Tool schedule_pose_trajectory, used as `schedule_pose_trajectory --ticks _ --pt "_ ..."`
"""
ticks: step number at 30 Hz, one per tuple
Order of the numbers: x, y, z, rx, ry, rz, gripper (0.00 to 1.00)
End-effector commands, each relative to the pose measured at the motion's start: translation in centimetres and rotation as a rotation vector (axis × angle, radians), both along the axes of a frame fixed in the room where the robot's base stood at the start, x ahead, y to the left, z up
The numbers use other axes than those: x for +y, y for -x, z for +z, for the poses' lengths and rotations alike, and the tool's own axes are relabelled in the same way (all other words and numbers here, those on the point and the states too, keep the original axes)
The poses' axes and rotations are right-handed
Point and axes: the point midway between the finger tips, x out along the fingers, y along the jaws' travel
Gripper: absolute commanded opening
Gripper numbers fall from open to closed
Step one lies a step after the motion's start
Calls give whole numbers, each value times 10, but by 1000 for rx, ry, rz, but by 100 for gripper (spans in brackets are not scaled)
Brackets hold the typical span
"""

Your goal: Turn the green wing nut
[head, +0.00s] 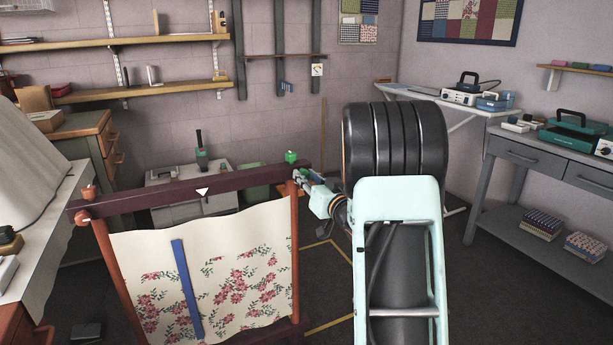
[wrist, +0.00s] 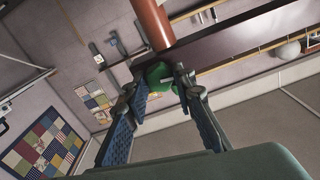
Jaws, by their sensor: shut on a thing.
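The green wing nut (wrist: 158,75) shows in the wrist view at the joint of a dark beam (wrist: 235,47) and a reddish-brown post (wrist: 152,20). My gripper (wrist: 167,80) has its fingertips closed on either side of the nut, which hides part of it. In the head view my gripper (head: 304,180) reaches from the right to the right end of the frame's dark top beam (head: 160,194). The fingertips and their grip are small there.
A flowered cloth (head: 225,285) with a blue strip (head: 187,288) hangs below the beam. A white-covered table (head: 45,235) stands at the left. A grey workbench (head: 540,160) with cases stands at the right. Dark floor lies open between frame and workbench, partly hidden by my arm.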

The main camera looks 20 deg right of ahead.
Motion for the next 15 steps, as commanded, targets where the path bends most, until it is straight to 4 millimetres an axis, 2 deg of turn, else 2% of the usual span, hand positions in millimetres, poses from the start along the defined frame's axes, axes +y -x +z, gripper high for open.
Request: schedule_pose_trajectory --ticks 15 --pt "-2 1 2 18 -475 -3 0"
